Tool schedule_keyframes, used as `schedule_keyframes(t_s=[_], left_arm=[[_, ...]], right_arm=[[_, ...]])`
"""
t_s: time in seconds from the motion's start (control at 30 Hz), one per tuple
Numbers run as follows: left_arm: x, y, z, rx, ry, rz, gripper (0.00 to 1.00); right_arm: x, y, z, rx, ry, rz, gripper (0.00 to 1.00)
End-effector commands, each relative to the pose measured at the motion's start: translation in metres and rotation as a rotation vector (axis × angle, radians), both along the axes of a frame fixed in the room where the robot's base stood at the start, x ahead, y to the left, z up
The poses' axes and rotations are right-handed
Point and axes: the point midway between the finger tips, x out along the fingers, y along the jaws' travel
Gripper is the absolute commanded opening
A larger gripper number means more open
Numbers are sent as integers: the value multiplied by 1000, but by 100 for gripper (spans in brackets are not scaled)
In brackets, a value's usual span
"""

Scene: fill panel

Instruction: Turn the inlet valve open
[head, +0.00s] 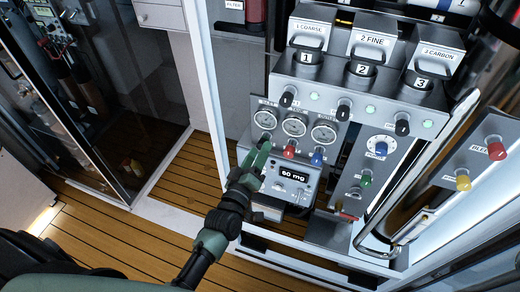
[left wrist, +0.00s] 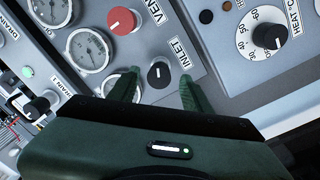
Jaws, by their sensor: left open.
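The inlet valve is a small black knob (left wrist: 158,76) with a white pointer mark, next to an INLET label (left wrist: 180,54) in the left wrist view. My left gripper (left wrist: 160,83) is open, with one green finger on each side of the knob. Small gaps show between the fingers and the knob, and I cannot tell whether either touches it. In the head view my left gripper (head: 262,152) is at the lower left of the gauge panel and hides the inlet knob. My right gripper is not in view.
A red VENT knob (left wrist: 122,21) is close beside the inlet knob, and a gauge (left wrist: 89,49) sits near it. A blue knob (head: 318,157) is farther right on the panel. A bent metal handrail (head: 420,180) stands at right.

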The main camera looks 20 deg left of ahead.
Motion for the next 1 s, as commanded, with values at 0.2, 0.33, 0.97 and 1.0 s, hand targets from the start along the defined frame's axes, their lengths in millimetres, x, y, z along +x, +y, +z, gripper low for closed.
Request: schedule_keyframes(t_s=[0.2, 0.33, 0.97, 1.0], left_arm=[[-40, 3, -5, 0, 3, 0, 49], [-54, 4, -5, 0, 2, 1, 49], [-61, 4, -4, 1, 3, 0, 49], [-61, 4, -7, 6, 9, -1, 49]], right_arm=[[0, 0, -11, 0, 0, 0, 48], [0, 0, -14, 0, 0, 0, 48], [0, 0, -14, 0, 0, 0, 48], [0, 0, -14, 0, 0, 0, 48]])
